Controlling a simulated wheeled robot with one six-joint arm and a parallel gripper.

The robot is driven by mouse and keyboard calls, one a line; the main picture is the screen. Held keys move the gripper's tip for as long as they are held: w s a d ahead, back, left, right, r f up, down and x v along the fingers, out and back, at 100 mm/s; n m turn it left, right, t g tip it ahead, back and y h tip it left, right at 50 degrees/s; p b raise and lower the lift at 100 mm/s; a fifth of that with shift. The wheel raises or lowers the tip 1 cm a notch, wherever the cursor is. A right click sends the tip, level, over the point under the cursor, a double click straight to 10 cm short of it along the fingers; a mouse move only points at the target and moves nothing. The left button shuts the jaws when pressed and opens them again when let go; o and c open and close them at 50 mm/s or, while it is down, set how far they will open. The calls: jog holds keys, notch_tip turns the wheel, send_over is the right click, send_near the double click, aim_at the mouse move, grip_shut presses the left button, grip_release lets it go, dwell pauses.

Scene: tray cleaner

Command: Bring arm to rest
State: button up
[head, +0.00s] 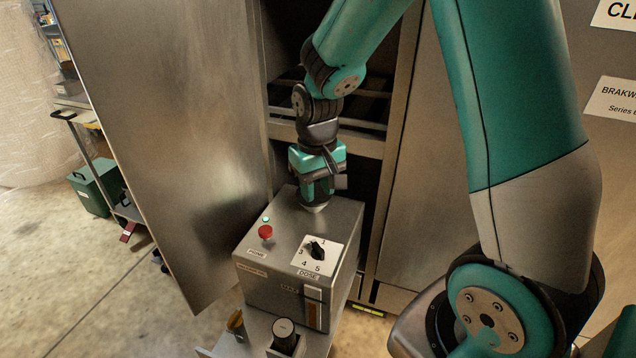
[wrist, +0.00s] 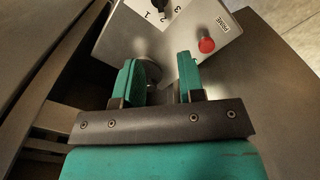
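My gripper (head: 316,200) points down over the back of the grey dosing box (head: 265,285), close above a round grey cap on its top. In the wrist view the two green fingers (wrist: 160,78) stand apart with a clear gap between them. The round cap (wrist: 154,72) shows behind the gap, partly hidden by the left finger. I cannot tell whether a finger touches it. Nothing is visibly held. My arm reaches from the upper right and bends down to the box.
The box top carries a red button (head: 265,232), a small green light (head: 266,218) and a black dose dial (head: 317,250). A large steel door (head: 170,120) stands open on the left, beside the dark machine opening.

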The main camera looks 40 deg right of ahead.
dwell(0.5)
jog(key=s+a+r+n+y, duration=0.2)
jog(key=s+a+r+n, duration=0.2)
jog(key=s+a+r, duration=0.5)
jog(key=s+a+r+n+y, duration=0.2)
jog(key=s+a+r+n, duration=0.2)
jog(key=s+a, duration=0.5)
jog(key=s+a+r+p+v, duration=0.1)
jog(key=a+p+v, duration=0.1)
jog(key=p+v, duration=1)
jog(key=shift+a, duration=0.25)
